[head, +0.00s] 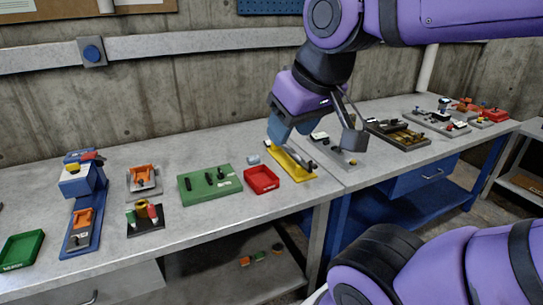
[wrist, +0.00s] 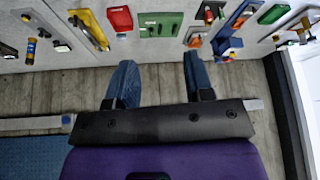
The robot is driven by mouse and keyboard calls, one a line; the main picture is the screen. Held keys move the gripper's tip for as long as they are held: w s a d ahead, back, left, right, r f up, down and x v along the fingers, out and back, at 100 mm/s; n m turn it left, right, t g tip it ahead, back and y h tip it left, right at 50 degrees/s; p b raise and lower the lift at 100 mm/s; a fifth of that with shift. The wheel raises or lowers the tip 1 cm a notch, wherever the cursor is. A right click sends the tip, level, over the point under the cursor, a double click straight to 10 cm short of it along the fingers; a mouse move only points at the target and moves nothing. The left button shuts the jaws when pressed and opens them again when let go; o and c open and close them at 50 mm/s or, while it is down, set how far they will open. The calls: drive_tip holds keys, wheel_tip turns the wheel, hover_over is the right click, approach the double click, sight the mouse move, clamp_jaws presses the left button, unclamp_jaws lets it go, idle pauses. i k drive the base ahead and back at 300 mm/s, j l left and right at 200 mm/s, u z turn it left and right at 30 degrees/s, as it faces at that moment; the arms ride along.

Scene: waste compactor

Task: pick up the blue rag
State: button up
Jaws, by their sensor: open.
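I cannot pick out a blue rag with certainty in either view. A small pale grey-blue piece (head: 253,159) lies on the bench behind the red tray (head: 262,181) in the head view; it is too small to identify. My gripper (head: 315,138) hangs above the bench near the yellow fixture (head: 292,164), its two blue-grey fingers apart with nothing between them. In the wrist view my gripper (wrist: 160,78) is open and empty in front of the concrete wall. The bench items lie beyond its fingertips, at the top of that view.
A green board (head: 209,184), a blue press-like fixture (head: 82,200) and a dark stand with coloured handles (head: 145,217) are on the left bench. Dark trays (head: 398,134) are on the right bench. Small coloured items (head: 261,255) lie on the lower shelf. Bare bench shows between fixtures.

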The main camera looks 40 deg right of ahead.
sight(255, 160)
drive_tip(key=i+z, duration=0.45)
drive_tip(key=i, duration=0.5)
